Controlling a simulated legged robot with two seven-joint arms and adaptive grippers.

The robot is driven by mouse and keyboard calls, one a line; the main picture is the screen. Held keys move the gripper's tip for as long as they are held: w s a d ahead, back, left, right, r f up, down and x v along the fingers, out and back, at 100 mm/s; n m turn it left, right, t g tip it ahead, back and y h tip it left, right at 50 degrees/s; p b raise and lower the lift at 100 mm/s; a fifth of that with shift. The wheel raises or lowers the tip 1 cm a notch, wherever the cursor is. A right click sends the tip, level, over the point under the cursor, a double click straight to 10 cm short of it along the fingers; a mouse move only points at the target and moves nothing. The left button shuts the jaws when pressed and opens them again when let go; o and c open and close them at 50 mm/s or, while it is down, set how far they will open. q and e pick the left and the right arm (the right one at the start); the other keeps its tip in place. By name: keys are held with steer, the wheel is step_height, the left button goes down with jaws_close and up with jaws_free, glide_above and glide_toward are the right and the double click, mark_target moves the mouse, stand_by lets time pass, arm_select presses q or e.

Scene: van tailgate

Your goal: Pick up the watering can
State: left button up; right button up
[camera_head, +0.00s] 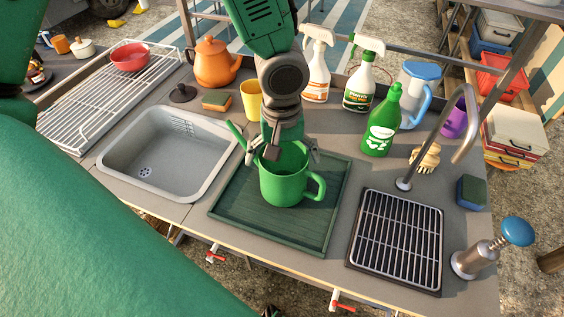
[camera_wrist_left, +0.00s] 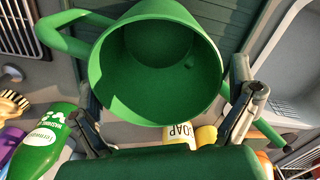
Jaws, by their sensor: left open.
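The green watering can (camera_head: 285,187) stands upright on the dark green tray (camera_head: 235,212) in the middle of the counter. Its spout points left and its loop handle is on the right. My left gripper (camera_head: 283,153) comes down from above, its open fingers at opposite sides of the can's rim. In the left wrist view, I look into the empty-looking can (camera_wrist_left: 155,65), with the fingers of my left gripper (camera_wrist_left: 165,118) at either side near the rim. I cannot tell whether they touch it. My right gripper is not in view.
A sink (camera_head: 168,165) lies left of the tray and a black drain grate (camera_head: 398,240) lies right. Behind stand a yellow cup (camera_head: 251,98), spray bottles (camera_head: 358,88), a green soap bottle (camera_head: 381,128) and an orange kettle (camera_head: 212,66). A curved tap (camera_head: 468,130) rises at right.

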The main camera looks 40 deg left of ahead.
arm_select(q)
steer(key=shift+w+f, duration=0.1)
steer(key=shift+f, duration=0.6)
steer(key=c, duration=0.9)
steer(key=shift+r, duration=0.1)
